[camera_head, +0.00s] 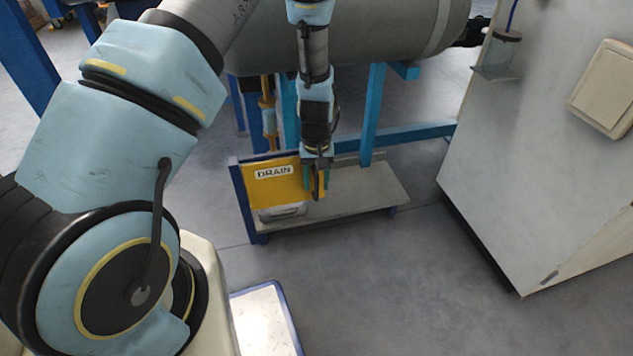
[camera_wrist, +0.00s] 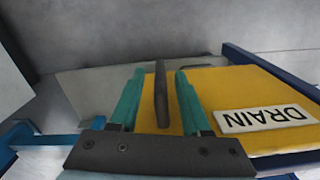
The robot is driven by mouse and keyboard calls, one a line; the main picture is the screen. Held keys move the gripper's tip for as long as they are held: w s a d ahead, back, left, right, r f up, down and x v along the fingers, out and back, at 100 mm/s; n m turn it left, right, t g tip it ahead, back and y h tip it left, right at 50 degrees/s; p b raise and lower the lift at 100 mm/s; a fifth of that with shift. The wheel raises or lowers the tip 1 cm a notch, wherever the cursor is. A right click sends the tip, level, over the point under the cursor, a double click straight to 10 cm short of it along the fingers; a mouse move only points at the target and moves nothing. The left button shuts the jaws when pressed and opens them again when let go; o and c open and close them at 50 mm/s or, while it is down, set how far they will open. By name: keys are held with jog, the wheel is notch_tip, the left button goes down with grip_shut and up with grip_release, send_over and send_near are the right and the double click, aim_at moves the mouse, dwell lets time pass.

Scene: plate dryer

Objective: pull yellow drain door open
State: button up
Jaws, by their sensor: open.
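The yellow drain door (camera_head: 275,192) is a flat panel with a white DRAIN label, set beside a blue post under the large tank in the head view. It also fills the right of the wrist view (camera_wrist: 220,88), its label turned over. A dark upright bar handle (camera_wrist: 161,100) stands on the door near its edge away from the post. My gripper (camera_head: 317,183) is at that side of the door. In the wrist view its two teal fingers (camera_wrist: 160,72) are open, one on each side of the handle, with gaps on both sides.
A grey shelf (camera_head: 350,195) on a blue frame extends behind and right of the door. A grey tray or box (camera_head: 282,212) shows under the door. A large pale cabinet (camera_head: 540,140) stands at the right.

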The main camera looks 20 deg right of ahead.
grip_shut()
jog(key=shift+d, duration=0.1)
dwell(1.2)
